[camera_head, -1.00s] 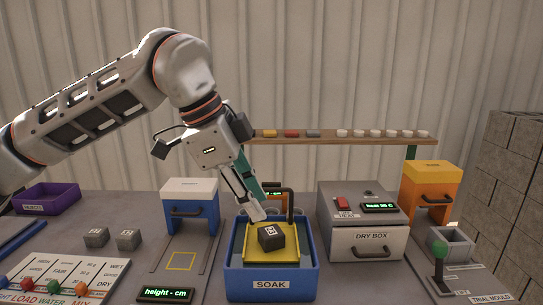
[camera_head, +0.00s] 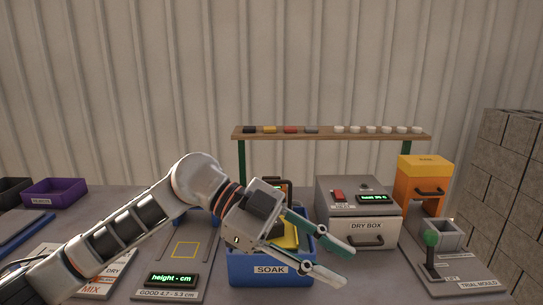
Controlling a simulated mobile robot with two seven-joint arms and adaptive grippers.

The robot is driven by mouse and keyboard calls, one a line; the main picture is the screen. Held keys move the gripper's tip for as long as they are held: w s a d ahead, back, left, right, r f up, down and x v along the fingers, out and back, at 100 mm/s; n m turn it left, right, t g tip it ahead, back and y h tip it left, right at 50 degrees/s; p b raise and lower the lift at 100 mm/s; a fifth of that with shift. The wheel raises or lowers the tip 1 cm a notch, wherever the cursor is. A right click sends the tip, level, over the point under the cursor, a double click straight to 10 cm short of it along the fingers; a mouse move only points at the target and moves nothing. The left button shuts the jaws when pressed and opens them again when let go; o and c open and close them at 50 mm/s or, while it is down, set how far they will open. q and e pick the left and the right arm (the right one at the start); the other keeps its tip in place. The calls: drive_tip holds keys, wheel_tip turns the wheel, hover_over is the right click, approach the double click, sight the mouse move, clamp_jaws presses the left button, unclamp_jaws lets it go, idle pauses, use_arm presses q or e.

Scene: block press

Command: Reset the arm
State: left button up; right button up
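My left arm comes in from the left, and its gripper (camera_head: 346,268) is in front of the blue SOAK tub (camera_head: 268,279), pointing right. Its two fingers are spread apart with nothing seen between them. A bit of the yellow tray (camera_head: 290,239) shows in the tub behind the gripper. The dark block is not visible; my gripper and wrist cover much of the tub. My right gripper is not in view.
The grey DRY BOX (camera_head: 362,235) stands just right of the tub. An orange press (camera_head: 421,178) and a green-knobbed lever (camera_head: 431,240) are further right. A wooden shelf (camera_head: 330,133) with small coloured pieces runs behind. A purple bin (camera_head: 55,193) is at far left.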

use_arm(q)
drive_tip(key=w+a+f+n+t+h, duration=0.2)
drive_tip(key=w+a+n+t+h, duration=0.2)
drive_tip(key=w+n+t+h, duration=0.45)
drive_tip(key=w+a+f+n+t+y, duration=0.3)
drive_tip(key=a+f+n+t+y, duration=0.65)
drive_tip(key=f+t, duration=0.5)
drive_tip(key=s+a+f+n+g+y, duration=0.1)
drive_tip(key=s+a+f+y, duration=0.15)
drive_tip(key=f, duration=0.45)
drive_tip(key=s+a+f+n+g+y, duration=0.1)
drive_tip(key=s+a+f+n+y, duration=0.1)
drive_tip(key=a+f, duration=0.35)
drive_tip(key=s+a+f+n+g+y, duration=0.1)
drive_tip(key=s+a+f+y, duration=0.15)
drive_tip(key=f, duration=0.55)
drive_tip(key=s+a+f+g+y, duration=0.2)
drive_tip(key=s+a+f+g, duration=0.2)
drive_tip(key=s+f, duration=0.8)
drive_tip(key=shift+a+f+g, duration=0.15)
drive_tip(key=shift+a+g, duration=0.15)
drive_tip(key=shift+a, duration=0.35)
